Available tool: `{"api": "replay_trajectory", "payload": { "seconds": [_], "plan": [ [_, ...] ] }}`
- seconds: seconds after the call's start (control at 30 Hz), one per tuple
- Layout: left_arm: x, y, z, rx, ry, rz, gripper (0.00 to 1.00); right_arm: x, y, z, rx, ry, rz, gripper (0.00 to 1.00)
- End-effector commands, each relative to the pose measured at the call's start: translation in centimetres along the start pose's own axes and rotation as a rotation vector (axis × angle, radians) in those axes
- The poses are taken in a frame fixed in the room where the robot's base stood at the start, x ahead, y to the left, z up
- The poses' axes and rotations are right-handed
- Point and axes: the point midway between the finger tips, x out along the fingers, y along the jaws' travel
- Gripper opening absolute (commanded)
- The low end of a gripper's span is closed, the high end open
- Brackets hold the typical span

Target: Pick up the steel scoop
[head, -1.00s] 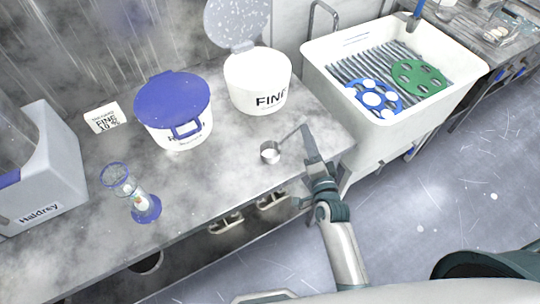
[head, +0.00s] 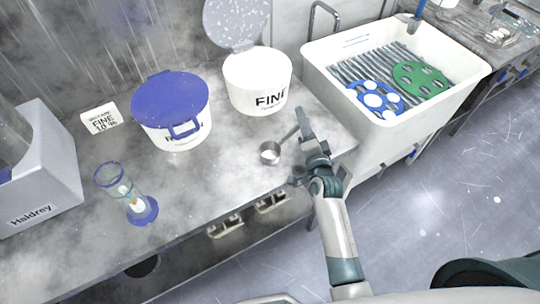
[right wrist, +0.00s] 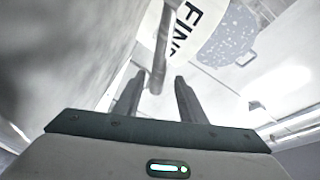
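The steel scoop (head: 269,154) sits on the grey bench near its front edge. Its small round cup faces up, and its thin handle slants up to the right toward my right gripper (head: 304,122). In the right wrist view my right gripper (right wrist: 158,92) is open, its two fingers apart. The scoop's handle (right wrist: 161,45) shows in the gap between the fingertips; I cannot tell whether it touches either one. The cup is not clear in that view. My left gripper is not in view.
A white tub marked FINE (head: 258,85) with its lid raised stands behind the scoop. A blue-lidded tub (head: 172,100), a glass cylinder on a blue base (head: 141,209) and a grey box (head: 45,185) stand left. A white sink (head: 385,122) holding blue and green discs is right.

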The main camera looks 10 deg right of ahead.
Motion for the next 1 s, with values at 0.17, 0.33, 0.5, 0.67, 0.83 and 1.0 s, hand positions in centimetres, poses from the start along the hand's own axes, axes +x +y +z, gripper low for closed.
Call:
{"api": "replay_trajectory", "payload": {
  "seconds": [0.17, 0.33, 0.5, 0.67, 0.83, 1.0],
  "plan": [
    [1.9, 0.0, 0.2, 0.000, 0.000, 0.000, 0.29, 2.0, 0.8, 0.5, 0.001, 0.001, -0.002, 0.37],
    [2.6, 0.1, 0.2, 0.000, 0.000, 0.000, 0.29, 3.9, 0.7, 0.5, 0.001, 0.000, -0.002, 0.37],
    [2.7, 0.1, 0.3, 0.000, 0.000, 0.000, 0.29, 4.5, 0.5, 0.4, 0.001, 0.000, -0.001, 0.37],
    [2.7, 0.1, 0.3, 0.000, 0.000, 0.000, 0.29, 4.4, 0.5, 0.3, 0.000, 0.000, 0.000, 0.37],
    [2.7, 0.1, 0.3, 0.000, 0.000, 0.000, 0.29, 4.4, 0.5, 0.3, 0.000, 0.000, -0.001, 0.37],
    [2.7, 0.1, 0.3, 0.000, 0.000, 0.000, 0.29, 4.4, 0.5, 0.3, 0.000, -0.001, -0.001, 0.16]
  ]
}}
